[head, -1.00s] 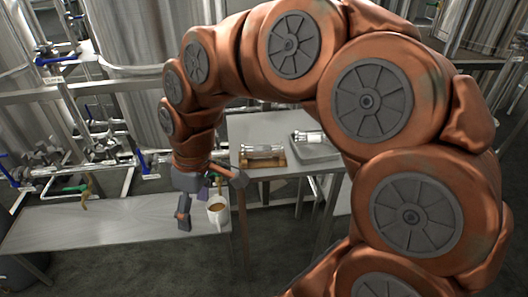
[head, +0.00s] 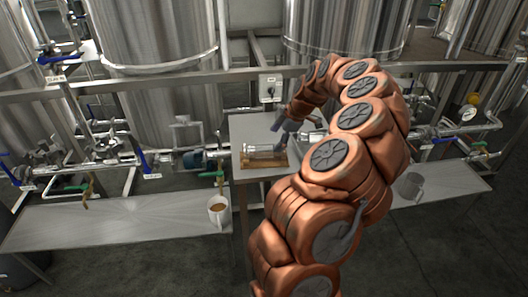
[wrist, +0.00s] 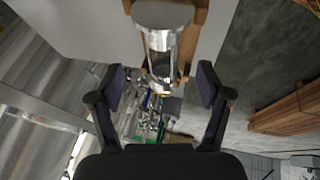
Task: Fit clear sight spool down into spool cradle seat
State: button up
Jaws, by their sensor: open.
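A clear sight spool (head: 265,149) with metal end flanges lies on its side in a wooden cradle (head: 263,163) on the grey raised table. In the wrist view the clear spool (wrist: 161,45) is at the top, with the wooden cradle (wrist: 192,38) beside it. The cradle's seat is mostly hidden under the spool. A second clear piece (head: 309,137) shows behind my arm, mostly hidden. My gripper (wrist: 162,82) is open and empty in the wrist view, its fingers apart on either side below the spool. In the head view my gripper (head: 284,136) is just behind the spool's right end.
A white mug of brown drink (head: 218,209) stands on the low bench (head: 120,222) at left. A grey mug (head: 409,186) stands on the right bench. Pipes and valves run behind the raised table (head: 248,126). The bench's middle is clear.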

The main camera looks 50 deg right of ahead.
aim_at(269, 147)
jog(key=shift+a+p+x, duration=0.15)
jog(key=shift+p+x, duration=0.2)
jog(key=shift+x, duration=0.45)
jog(key=shift+a+p+x, duration=0.15)
jog(key=shift+p+x, duration=0.15)
jog(key=shift+x, duration=0.45)
jog(key=shift+p+x, duration=0.75)
jog(key=shift+x, duration=1.3)
jog(key=shift+a, duration=0.2)
grip_shut()
